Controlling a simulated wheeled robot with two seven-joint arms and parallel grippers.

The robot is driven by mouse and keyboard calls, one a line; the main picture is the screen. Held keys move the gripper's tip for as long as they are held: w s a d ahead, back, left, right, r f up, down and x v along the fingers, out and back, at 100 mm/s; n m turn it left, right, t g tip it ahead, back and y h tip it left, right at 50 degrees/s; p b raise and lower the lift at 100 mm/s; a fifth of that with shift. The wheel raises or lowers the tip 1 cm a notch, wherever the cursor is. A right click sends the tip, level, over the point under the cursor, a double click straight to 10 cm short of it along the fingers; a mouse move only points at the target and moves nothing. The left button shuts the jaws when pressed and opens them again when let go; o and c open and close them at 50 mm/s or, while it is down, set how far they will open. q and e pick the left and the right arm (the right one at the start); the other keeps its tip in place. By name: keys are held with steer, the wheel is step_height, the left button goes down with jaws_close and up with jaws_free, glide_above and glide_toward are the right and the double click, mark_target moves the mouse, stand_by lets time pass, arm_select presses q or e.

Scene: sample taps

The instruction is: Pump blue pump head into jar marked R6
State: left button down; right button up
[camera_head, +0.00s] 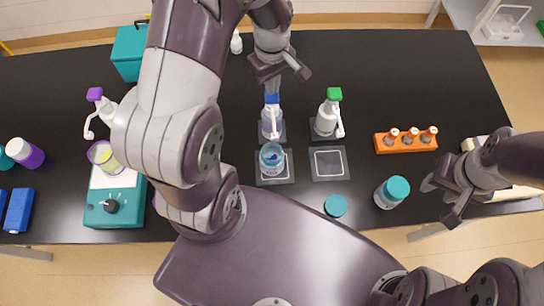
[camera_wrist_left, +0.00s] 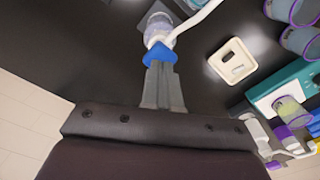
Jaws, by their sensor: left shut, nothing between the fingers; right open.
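The pump bottle with the blue pump head (camera_head: 272,99) stands upright on a dark pad at the middle of the table. Its white spout points toward the front. An open clear jar (camera_head: 271,158) with some blue in it stands on a square pad just in front, by the spout's end. No R6 mark is readable. My left gripper (camera_head: 284,74) is shut and empty, above the blue head. In the left wrist view its fingertips (camera_wrist_left: 161,66) are at the top of the blue head (camera_wrist_left: 160,53), seemingly touching it. My right gripper (camera_head: 441,202) is open at the right, near a teal-lidded jar (camera_head: 392,192).
A green-headed pump bottle (camera_head: 328,114) stands right of the blue one, with an empty square pad (camera_head: 329,163) in front. A loose teal lid (camera_head: 335,205) lies nearby. An orange rack (camera_head: 406,142) holds vials. A purple-headed pump (camera_head: 100,108) and teal device (camera_head: 115,207) are left.

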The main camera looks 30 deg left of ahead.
step_height(320, 180, up, 6)
steer(key=p, duration=0.5)
steer(key=shift+f+p, duration=0.15)
steer(key=shift+p, duration=0.15)
